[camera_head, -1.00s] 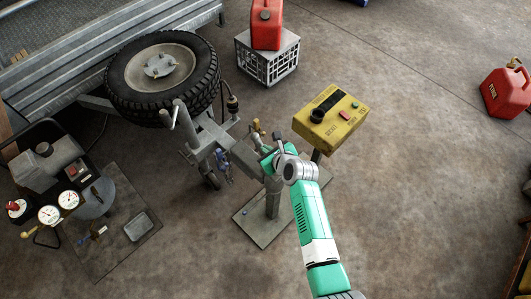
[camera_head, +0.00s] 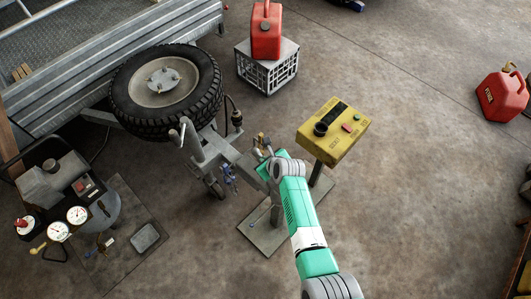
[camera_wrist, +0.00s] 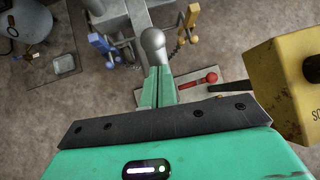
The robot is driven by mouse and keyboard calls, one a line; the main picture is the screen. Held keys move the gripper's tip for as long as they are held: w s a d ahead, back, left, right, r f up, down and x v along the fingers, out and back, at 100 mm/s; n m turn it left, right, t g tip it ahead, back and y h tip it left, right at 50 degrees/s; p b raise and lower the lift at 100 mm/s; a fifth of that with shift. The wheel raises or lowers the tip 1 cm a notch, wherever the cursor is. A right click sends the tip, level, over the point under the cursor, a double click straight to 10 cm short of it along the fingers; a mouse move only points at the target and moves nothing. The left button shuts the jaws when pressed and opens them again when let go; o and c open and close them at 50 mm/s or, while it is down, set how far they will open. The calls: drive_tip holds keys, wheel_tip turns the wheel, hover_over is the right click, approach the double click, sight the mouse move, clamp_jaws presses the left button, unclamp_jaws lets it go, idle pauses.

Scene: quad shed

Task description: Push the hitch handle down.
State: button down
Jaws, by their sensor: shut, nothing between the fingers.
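In the wrist view a grey, round-ended lever (camera_wrist: 152,42), which I take to be the hitch handle, rises just beyond my fingertips. My gripper (camera_wrist: 156,72) has its two green fingers together, with nothing between them. The fingertips overlap the lever's lower part in the picture; whether they touch it I cannot tell. My wrist hides much of the hitch there.
A yellow control box (camera_head: 333,130) on a post stands close to the right of my gripper.

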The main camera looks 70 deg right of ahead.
sight(259, 161)
drive_tip(key=shift+w+a+b+x, duration=0.1)
drive_tip(key=shift+a+b+x, duration=0.1)
drive_tip(key=shift+b+x, duration=0.8)
drive_tip(key=shift+w+a+b+x, duration=0.1)
drive_tip(key=shift+a+b+x, duration=0.1)
drive_tip(key=shift+b+x, duration=0.85)
drive_tip(key=shift+w+a+b+x, duration=0.1)
drive_tip(key=shift+a+b+x, duration=0.3)
drive_tip(key=shift+x, duration=1)
drive_tip(key=shift+s+a+f+b, duration=0.2)
drive_tip(key=shift+f+b, duration=0.2)
drive_tip(key=shift+f, duration=0.25)
drive_tip(key=shift+s+f, duration=0.1)
drive_tip(key=shift+f, duration=0.05)
drive_tip(key=r+p, duration=0.3)
drive_tip(key=shift+w+d+r, duration=0.15)
drive_tip(key=shift+w+r, duration=0.05)
drive_tip(key=shift+w, duration=0.05)
drive_tip(key=s+a+r+p, duration=0.1)
drive_tip(key=a+r+p, duration=0.2)
drive_tip(key=r+p, duration=0.6)
wheel_tip(259, 161, up, 3)
drive_tip(key=shift+s+f, duration=0.2)
drive_tip(key=shift+f, duration=0.05)
